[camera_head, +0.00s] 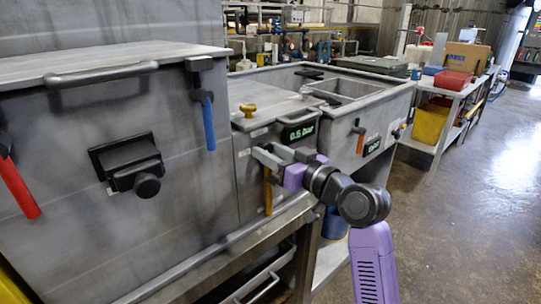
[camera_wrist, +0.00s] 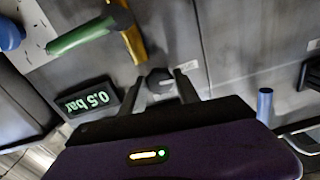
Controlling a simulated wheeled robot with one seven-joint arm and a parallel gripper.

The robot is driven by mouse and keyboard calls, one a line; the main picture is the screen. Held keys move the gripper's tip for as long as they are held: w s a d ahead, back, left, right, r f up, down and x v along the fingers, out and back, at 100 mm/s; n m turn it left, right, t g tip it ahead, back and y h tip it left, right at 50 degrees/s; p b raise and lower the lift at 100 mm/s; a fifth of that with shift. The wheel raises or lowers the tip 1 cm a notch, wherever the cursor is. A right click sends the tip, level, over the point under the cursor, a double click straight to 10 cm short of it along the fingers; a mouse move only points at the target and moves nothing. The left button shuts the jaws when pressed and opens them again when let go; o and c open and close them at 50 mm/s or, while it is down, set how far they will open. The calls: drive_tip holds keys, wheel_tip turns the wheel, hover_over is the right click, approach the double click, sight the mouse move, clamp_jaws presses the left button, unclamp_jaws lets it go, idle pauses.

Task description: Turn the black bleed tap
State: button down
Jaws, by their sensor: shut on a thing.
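The black bleed tap (camera_wrist: 160,81) is a small round dark knob on the grey machine front in the wrist view. My gripper (camera_wrist: 159,76) has one finger on each side of the knob and is shut on it. In the head view my gripper (camera_head: 263,155) reaches the panel below the green pressure display (camera_head: 299,131), and its fingers hide the tap. The display also shows upside down in the wrist view (camera_wrist: 88,98) and reads 0.5 bar.
A yellow handle (camera_head: 268,194) hangs just below my fingers. A blue handle (camera_head: 209,122) and a red handle (camera_head: 18,187) are farther left. A brass knob (camera_head: 249,110) sits above the panel. The floor at right (camera_head: 480,180) is clear.

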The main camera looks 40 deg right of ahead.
idle(0.4)
drive_tip(key=c, duration=0.9)
unclamp_jaws()
drive_tip(key=s, duration=0.8)
drive_tip(key=shift+w, duration=0.1)
